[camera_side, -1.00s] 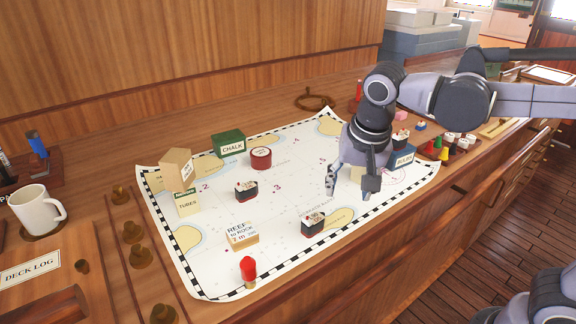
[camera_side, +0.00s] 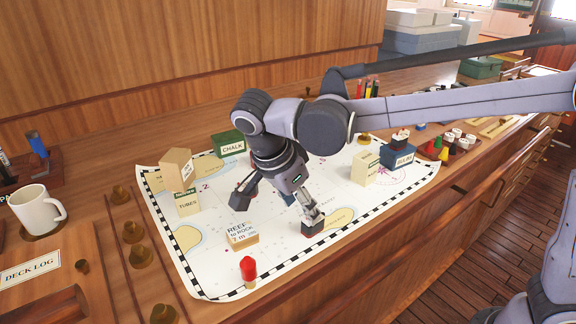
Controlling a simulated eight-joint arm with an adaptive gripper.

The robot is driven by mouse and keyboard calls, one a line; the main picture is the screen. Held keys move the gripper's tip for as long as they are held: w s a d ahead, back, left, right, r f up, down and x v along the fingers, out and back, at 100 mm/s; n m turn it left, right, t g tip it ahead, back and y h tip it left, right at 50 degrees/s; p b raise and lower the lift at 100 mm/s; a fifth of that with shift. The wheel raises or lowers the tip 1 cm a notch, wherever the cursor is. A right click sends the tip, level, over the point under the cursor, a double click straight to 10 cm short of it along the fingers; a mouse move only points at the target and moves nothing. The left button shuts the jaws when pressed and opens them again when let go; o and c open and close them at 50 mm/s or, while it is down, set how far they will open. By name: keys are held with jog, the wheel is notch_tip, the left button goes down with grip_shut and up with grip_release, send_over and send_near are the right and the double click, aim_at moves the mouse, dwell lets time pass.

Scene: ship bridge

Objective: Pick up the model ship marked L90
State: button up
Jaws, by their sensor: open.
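Another ship (camera_side: 400,135) sits on top of the BULBS box at the right. The spot of a third ship, left of centre on the chart, is hidden behind my gripper's other finger. My gripper (camera_side: 274,208) is open over the middle of the chart, pointing down, and I see nothing held in it.
The chart (camera_side: 205,268) also carries a REEF block (camera_side: 242,236), a red-topped peg (camera_side: 248,268), a TUBES box (camera_side: 187,203), a CHALK box (camera_side: 228,144) and the BULBS box (camera_side: 398,158). A mug (camera_side: 38,210) stands at the left. The chart's front right is clear.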

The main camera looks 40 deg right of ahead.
jog(key=shift+x, duration=3.2)
jog(key=shift+w, duration=0.1)
jog(key=shift+c, duration=0.3)
jog(key=c, duration=1.1)
